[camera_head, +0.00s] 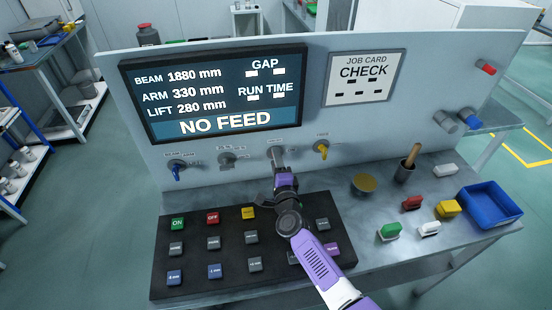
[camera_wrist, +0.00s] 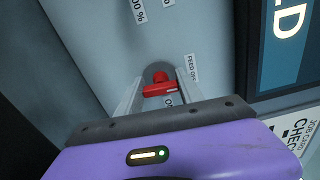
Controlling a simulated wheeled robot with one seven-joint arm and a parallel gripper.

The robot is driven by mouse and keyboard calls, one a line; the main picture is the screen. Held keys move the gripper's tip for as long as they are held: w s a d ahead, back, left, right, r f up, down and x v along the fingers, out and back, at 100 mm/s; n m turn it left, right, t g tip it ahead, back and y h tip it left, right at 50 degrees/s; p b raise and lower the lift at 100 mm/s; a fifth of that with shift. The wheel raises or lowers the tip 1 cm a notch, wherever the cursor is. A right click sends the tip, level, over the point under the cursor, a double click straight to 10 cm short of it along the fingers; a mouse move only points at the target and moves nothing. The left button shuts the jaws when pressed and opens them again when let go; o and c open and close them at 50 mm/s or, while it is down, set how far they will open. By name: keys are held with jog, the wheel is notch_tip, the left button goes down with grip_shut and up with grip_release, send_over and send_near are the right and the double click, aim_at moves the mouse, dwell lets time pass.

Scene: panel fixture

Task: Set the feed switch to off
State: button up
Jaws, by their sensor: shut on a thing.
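The feed switch is a small red knob (camera_wrist: 160,86) with a bar handle, on the light grey panel (camera_wrist: 95,45). In the wrist view its bar lies crosswise between my two fingers, with a pale mark near its right end. A "FEED OFF" label (camera_wrist: 192,67) is at its upper right, and a partly hidden label reading "ON" is just below the bar. My gripper (camera_wrist: 160,90) is shut on the red knob. In the head view my gripper (camera_head: 278,158) reaches the panel under the screen and hides the knob. The screen (camera_head: 218,95) reads "NO FEED".
A blue-handled switch (camera_head: 177,171) and a grey one (camera_head: 228,160) are left of my gripper; a yellow one (camera_head: 321,149) is right. A black keypad (camera_head: 185,290) lies below my arm. Loose blocks and a blue tray (camera_head: 490,206) are at right.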

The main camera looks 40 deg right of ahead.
jog(key=shift+a+n, duration=0.1)
jog(key=shift+n, duration=0.4)
jog(key=o, duration=1.4)
jog(key=shift+p+v, duration=0.6)
jog(key=shift+v, duration=3.3)
jog(key=shift+w, duration=0.1)
